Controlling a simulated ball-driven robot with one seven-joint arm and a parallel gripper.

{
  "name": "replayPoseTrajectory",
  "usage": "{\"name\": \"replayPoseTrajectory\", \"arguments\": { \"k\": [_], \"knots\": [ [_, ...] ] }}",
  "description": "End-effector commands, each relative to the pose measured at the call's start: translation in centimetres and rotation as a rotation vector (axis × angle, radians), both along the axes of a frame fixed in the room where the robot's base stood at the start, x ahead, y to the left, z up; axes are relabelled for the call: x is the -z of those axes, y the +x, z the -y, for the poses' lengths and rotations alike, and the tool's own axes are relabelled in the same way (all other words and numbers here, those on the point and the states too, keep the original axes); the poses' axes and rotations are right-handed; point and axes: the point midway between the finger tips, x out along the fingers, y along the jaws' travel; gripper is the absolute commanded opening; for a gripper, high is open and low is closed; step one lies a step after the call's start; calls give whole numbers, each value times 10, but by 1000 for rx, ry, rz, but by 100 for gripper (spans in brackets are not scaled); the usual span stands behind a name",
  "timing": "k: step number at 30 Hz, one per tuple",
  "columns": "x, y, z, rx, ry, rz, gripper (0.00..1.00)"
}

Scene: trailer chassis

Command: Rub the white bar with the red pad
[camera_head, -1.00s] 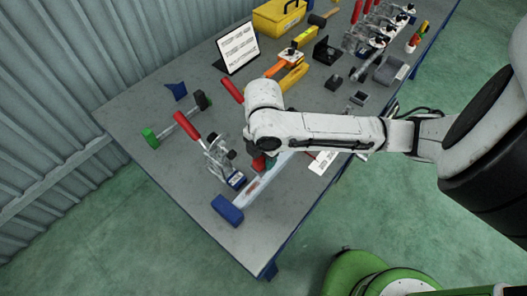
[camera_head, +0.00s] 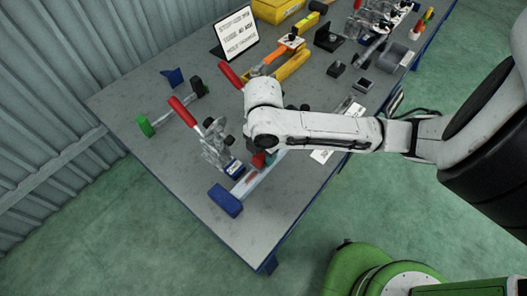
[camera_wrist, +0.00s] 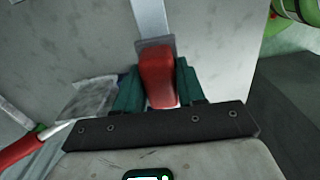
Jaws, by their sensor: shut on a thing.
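The white bar (camera_head: 268,172) lies along the near end of the table, slanting up to the right from a blue block (camera_head: 225,200). It has a reddish-brown patch. In the wrist view the bar (camera_wrist: 151,18) runs away from the pad. The red pad (camera_wrist: 157,72) has a grey plate at its far end, over the bar. My gripper (camera_wrist: 157,86) is shut on the red pad with its green fingers on both sides. In the head view the pad (camera_head: 259,159) shows below my wrist; contact with the bar is not clear.
A red-handled toggle clamp (camera_head: 216,145) stands close left of the bar. A green-ended hammer (camera_head: 146,126) lies farther left. A sign (camera_head: 237,33), a yellow toolbox (camera_head: 275,8) and more clamps stand at the back. The table's near corner is bare.

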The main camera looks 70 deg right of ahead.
Motion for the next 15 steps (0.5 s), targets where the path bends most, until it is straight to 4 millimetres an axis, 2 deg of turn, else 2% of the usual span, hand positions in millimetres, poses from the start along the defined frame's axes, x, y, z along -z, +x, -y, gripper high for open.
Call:
{"name": "replayPoseTrajectory", "arguments": {
  "k": [15],
  "knots": [
    [5, 0, 0, 0, 0, 0, 15]
  ]
}}
